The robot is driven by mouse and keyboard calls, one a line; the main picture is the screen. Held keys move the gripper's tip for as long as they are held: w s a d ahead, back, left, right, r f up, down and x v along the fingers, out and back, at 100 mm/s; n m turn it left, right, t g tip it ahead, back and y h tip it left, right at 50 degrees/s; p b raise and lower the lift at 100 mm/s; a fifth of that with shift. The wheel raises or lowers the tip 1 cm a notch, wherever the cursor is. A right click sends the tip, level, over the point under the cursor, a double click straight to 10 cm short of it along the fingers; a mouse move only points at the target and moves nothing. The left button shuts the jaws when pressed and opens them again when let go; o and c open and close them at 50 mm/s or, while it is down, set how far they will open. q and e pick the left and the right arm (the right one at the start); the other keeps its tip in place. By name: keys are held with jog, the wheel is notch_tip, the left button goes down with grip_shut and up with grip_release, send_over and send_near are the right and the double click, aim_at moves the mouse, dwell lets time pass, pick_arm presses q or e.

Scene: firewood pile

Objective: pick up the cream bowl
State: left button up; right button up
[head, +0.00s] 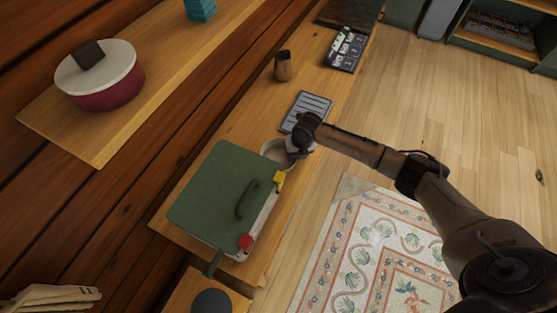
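The cream bowl (274,152) sits on the wooden bench beside the far right corner of the green case. Only part of its pale rim and inside shows. My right arm reaches in from the right, and my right gripper (296,152) is down at the bowl's right side, overlapping it in the picture. Its fingers are small and partly hidden by the wrist, so I cannot tell whether they are open or shut, or touching the bowl. My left gripper is not in view.
The green case (222,190) with yellow and red latches stands close to the bowl. A grey ridged panel (307,108) lies just behind, with a brown cup (282,66) farther back. A red pot (108,92) stands on the upper-left board. A patterned rug (375,250) covers the floor.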

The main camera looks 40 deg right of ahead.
jog(key=shift+c, duration=0.3)
grip_shut()
jog(key=shift+r, duration=0.1)
